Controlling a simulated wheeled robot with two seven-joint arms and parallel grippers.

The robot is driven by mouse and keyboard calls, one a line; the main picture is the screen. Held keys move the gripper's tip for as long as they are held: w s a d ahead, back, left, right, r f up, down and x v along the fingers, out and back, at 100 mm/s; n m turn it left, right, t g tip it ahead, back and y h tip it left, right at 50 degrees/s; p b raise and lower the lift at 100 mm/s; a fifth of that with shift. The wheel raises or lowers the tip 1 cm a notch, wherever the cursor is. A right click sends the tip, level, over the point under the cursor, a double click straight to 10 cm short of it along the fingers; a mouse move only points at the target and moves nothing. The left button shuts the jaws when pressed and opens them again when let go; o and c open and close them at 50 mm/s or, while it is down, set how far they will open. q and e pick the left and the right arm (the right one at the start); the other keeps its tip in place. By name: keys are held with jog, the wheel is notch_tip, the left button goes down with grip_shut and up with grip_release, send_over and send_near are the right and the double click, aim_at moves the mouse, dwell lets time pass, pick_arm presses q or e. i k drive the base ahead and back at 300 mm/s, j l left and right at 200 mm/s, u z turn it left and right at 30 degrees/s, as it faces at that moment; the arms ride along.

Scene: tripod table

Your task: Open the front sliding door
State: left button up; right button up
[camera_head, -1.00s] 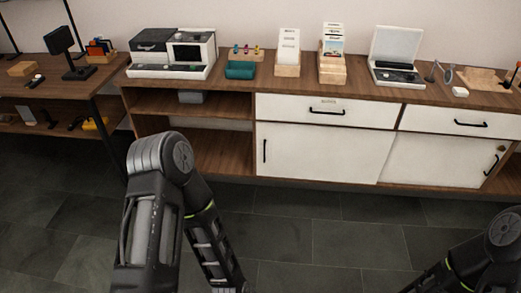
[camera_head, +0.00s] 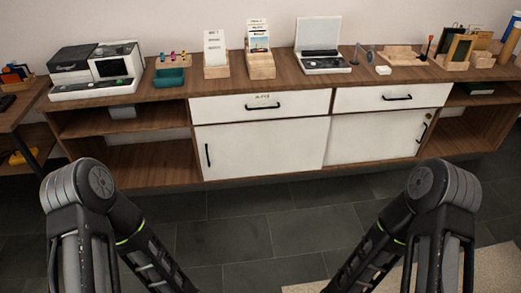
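The low wooden cabinet has two white sliding doors under two white drawers. The left sliding door (camera_head: 262,150) has a black upright handle (camera_head: 207,155) near its left edge and overlaps in front of the right one. The right sliding door (camera_head: 374,138) has a black handle (camera_head: 421,132) at its right end and a small round lock above that. Both doors cover the middle of the cabinet. Both of my arms show at the bottom, apart from the cabinet, but my grippers are outside the picture.
Open shelves flank the doors, left (camera_head: 150,160) and right (camera_head: 485,125). The worktop (camera_head: 280,83) carries a coffee-machine-like device (camera_head: 97,68), card holders and a white laptop-like case (camera_head: 321,47). Dark tiled floor (camera_head: 240,225) lies clear before the cabinet; a beige rug (camera_head: 492,268) is at lower right.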

aim_at(246, 149)
jog(key=i+z, duration=0.15)
jog(key=i, duration=0.45)
jog(key=i+j+z, duration=0.1)
jog(key=i, duration=0.5)
jog(key=i+j+z, duration=0.15)
jog(key=i, duration=0.45)
